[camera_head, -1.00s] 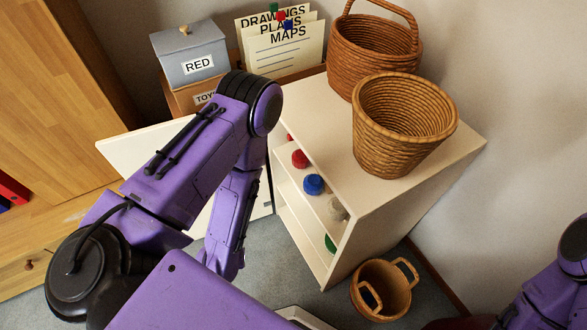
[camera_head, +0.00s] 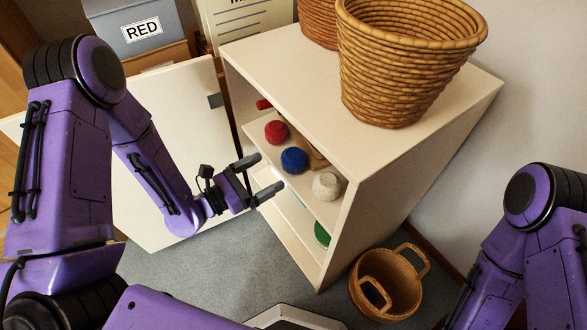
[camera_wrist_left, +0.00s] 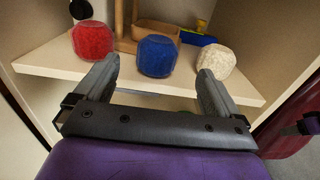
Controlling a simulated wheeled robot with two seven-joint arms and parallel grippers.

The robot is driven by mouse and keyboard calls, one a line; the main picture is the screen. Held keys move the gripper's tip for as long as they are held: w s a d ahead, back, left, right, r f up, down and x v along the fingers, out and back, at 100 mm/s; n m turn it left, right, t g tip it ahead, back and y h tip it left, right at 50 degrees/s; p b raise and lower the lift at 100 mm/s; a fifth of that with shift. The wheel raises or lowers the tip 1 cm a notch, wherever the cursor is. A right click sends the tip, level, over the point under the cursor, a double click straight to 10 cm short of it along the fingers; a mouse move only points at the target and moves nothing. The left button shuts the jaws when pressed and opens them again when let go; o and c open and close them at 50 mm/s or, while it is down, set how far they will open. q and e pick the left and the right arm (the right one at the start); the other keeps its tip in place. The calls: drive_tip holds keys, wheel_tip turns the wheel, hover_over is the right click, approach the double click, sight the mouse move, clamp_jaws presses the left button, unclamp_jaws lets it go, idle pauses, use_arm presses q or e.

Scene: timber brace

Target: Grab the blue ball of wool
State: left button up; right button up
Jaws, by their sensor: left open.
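The blue ball of wool (camera_head: 294,160) sits on the upper shelf of the open white cabinet, between a red ball (camera_head: 276,132) and a cream ball (camera_head: 326,186). In the left wrist view the blue ball (camera_wrist_left: 157,56) is ahead, near the shelf's front edge. My left gripper (camera_head: 264,176) is open and empty in front of the shelf, apart from the balls. In the left wrist view its fingers (camera_wrist_left: 160,75) point toward the shelf, with the blue ball beyond and between them. Of my right side only the purple arm shows at the right edge.
The shelf edge (camera_wrist_left: 75,68) lies just ahead of my left fingers. The cabinet door (camera_head: 170,120) stands open behind my left arm. A wicker basket (camera_head: 400,70) stands on the cabinet top. A handled basket (camera_head: 410,290) is on the floor. A green ball (camera_head: 321,234) sits on a lower shelf.

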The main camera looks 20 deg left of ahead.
sight(294, 156)
use_arm(q)
drive_tip(key=b+x, duration=0.1)
drive_tip(key=x, duration=0.8)
drive_tip(key=shift+w+d+f, duration=0.1)
drive_tip(key=shift+w+d, duration=0.05)
drive_tip(key=shift+w, duration=0.2)
drive_tip(key=shift+c, duration=0.3)
drive_tip(key=c, duration=1)
